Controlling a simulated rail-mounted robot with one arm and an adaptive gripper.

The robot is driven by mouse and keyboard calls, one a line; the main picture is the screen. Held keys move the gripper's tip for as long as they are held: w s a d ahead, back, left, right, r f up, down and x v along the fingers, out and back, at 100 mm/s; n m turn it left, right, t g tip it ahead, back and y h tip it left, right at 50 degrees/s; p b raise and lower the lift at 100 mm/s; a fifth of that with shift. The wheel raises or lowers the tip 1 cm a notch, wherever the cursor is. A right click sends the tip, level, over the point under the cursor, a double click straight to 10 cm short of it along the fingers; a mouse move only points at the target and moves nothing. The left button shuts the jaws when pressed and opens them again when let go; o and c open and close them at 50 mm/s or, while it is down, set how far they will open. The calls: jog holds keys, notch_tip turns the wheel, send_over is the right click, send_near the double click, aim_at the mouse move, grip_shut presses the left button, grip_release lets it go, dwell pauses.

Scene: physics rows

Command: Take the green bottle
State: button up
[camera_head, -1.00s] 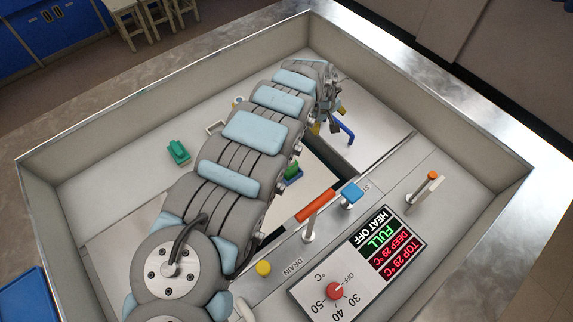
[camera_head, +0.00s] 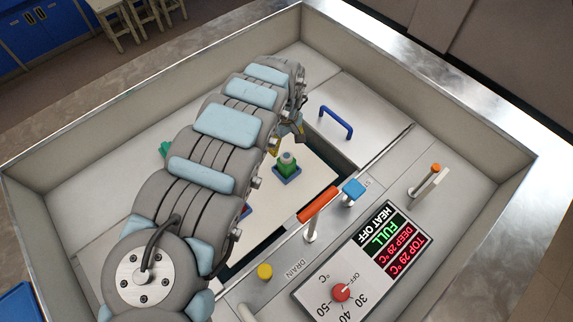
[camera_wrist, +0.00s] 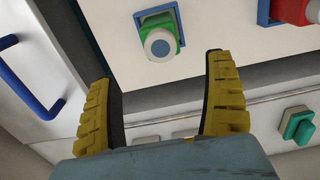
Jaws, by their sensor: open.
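The green bottle (camera_head: 287,160) stands in a blue square holder (camera_head: 286,174) inside the opening of the basin. In the wrist view the green bottle (camera_wrist: 146,38) shows its pale round cap, with the blue holder around its base. My gripper (camera_wrist: 158,72) is open and empty, its two yellow-padded fingers apart, with the bottle beyond the fingertips and roughly between them in the picture. In the head view my gripper (camera_head: 287,131) is partly hidden by my arm, just above and left of the bottle. I see no contact with the bottle.
A red object (camera_wrist: 291,10) in another blue holder shows in the wrist view. A blue handle (camera_head: 335,120) is on the cover panel. An orange-red grip (camera_head: 318,204), a blue-topped post (camera_head: 353,189) and a control panel (camera_head: 362,262) line the near side.

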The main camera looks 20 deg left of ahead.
aim_at(286, 154)
notch_tip(286, 154, down, 6)
jog(key=shift+f+b, duration=0.15)
jog(key=shift+b, duration=0.35)
jog(key=shift+s+d+f+b, duration=0.15)
jog(key=shift+f+b, duration=0.1)
jog(key=shift+f, duration=0.95)
jog(key=shift+s+d+f+b, duration=0.15)
jog(key=shift+f+b, duration=0.1)
jog(key=shift+f, duration=0.9)
jog(key=shift+a+f, duration=0.1)
jog(key=shift+f, duration=0.7)
jog(key=c, duration=1.4)
